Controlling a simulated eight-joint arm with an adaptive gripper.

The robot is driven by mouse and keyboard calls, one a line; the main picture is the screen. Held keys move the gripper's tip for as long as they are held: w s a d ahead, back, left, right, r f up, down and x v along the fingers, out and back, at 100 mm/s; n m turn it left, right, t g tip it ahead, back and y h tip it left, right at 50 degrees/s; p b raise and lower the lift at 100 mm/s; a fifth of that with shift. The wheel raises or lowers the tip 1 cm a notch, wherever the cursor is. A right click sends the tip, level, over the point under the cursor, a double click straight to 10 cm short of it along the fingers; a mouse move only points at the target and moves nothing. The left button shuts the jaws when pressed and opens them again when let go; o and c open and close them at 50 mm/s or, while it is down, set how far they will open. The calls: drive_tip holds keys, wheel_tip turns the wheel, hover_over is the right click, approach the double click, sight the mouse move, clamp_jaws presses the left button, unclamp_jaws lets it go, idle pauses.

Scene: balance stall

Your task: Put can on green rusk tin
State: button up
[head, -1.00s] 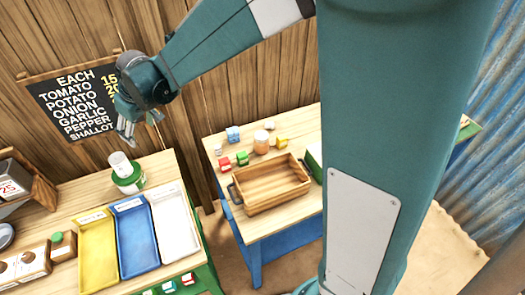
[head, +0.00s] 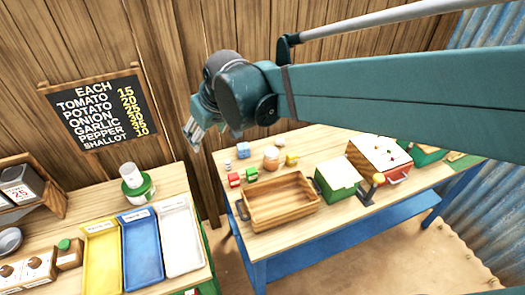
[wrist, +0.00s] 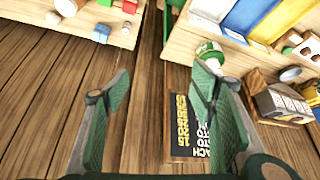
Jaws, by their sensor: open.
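A white can (head: 130,174) stands on top of the green rusk tin (head: 138,190) at the back right of the left table. The tin also shows in the wrist view (wrist: 208,48), partly hidden by a finger. My gripper (head: 192,136) is open and empty, in the air up and to the right of the can, apart from it.
Yellow (head: 101,258), blue (head: 140,244) and white (head: 181,235) trays lie in front of the tin. The right table holds a wooden crate (head: 281,222), a green box (head: 338,178) and several small blocks. A gap separates the tables. A price board (head: 98,115) stands behind.

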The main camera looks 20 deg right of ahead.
drive_tip(key=s+d+f+m+h, duration=0.1)
drive_tip(key=s+d+m, duration=0.1)
drive_tip(key=s+d, duration=0.4)
drive_tip(key=s+d+f+m+t, duration=0.1)
drive_tip(key=s+d, duration=0.6)
drive_tip(key=s, duration=0.5)
drive_tip(key=shift+s+d+m+h, duration=0.15)
drive_tip(key=shift+s+m+h, duration=0.15)
drive_tip(key=shift+m+h, duration=0.1)
drive_tip(key=shift+f, duration=0.25)
